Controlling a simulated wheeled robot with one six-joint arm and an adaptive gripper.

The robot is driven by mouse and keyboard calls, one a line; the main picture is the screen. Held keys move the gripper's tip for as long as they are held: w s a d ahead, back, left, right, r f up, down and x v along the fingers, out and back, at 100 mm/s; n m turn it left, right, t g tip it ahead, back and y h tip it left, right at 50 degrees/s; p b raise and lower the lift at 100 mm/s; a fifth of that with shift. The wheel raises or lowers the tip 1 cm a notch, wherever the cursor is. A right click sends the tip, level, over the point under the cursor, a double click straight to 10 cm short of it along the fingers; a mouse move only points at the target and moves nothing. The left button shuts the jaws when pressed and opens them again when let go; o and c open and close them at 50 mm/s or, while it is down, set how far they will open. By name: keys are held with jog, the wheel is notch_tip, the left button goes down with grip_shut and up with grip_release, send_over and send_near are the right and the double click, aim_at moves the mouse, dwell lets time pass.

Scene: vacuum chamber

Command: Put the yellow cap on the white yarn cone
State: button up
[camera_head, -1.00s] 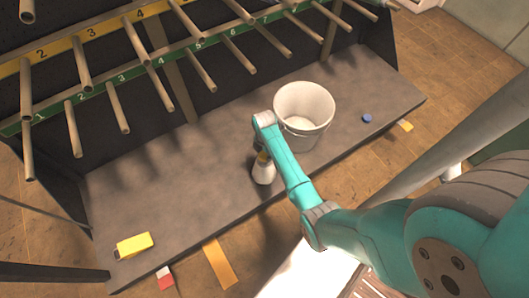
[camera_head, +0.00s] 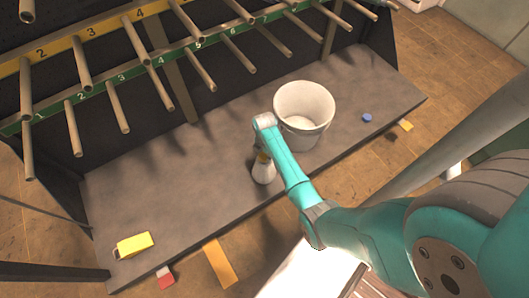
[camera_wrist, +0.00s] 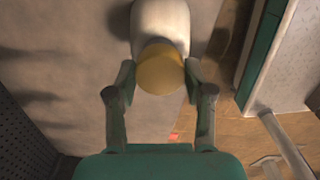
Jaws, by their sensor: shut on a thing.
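The white yarn cone (camera_head: 263,173) stands upright on the grey shelf, left of the white bucket. It also shows in the wrist view (camera_wrist: 160,22), beyond the cap. The yellow cap (camera_wrist: 160,69) is between the two fingers of my gripper (camera_wrist: 159,76), which is shut on it. In the head view my gripper (camera_head: 262,153) is right above the cone, partly hidden by my arm. The cap lines up with the cone's top and hides its tip, so I cannot tell whether they touch.
A white bucket (camera_head: 304,108) stands close to the right of my arm. A yellow box (camera_head: 134,244) lies at the shelf's left end and a small blue thing (camera_head: 367,118) at the right. Pegs on a numbered rack (camera_head: 150,62) stick out behind. The left middle of the shelf is clear.

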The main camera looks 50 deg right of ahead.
jog(key=shift+f, duration=0.9)
jog(key=o, duration=0.9)
jog(key=shift+r, duration=0.1)
notch_tip(320, 180, up, 12)
jog(key=shift+f, duration=0.1)
